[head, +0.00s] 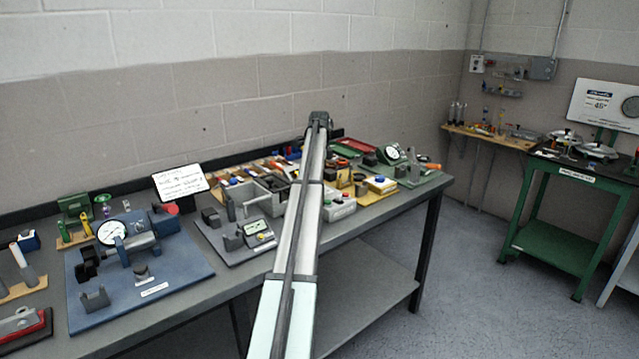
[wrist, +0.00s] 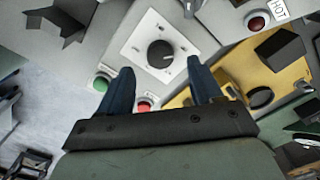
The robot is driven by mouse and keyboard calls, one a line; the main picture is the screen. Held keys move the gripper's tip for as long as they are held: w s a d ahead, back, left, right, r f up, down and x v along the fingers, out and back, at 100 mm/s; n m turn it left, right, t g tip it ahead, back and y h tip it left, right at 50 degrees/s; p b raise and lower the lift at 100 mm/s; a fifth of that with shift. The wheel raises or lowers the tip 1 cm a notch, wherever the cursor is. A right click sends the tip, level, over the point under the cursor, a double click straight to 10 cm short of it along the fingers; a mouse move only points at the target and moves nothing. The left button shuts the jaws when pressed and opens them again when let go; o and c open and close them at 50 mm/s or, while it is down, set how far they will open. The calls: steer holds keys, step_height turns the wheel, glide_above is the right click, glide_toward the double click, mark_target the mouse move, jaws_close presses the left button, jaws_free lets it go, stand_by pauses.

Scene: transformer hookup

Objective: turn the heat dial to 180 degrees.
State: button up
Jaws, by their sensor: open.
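The heat dial is a round black knob (wrist: 160,54) on a white square plate with tick marks, seen in the wrist view. The plate (wrist: 135,50) is fixed to a grey box. A light pointer mark shows on the knob's right side; I cannot read the numbers. My gripper (wrist: 158,75) is open, with one dark blue finger at the lower left of the knob and one at the lower right. The fingertips appear short of the knob, and nothing is between them. In the head view my arm (head: 305,200) reaches over the bench, and the knob is hidden.
A green button (wrist: 101,84) and a red button (wrist: 143,106) sit near the fingers. A yellow fixture (wrist: 275,80) with black parts and a "HOT" label (wrist: 280,9) lie to the right. In the head view the bench (head: 190,318) is crowded with fixtures.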

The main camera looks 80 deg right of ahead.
step_height(320, 180, up, 10)
stand_by(0.4)
steer(key=shift+w+f, duration=0.1)
stand_by(0.4)
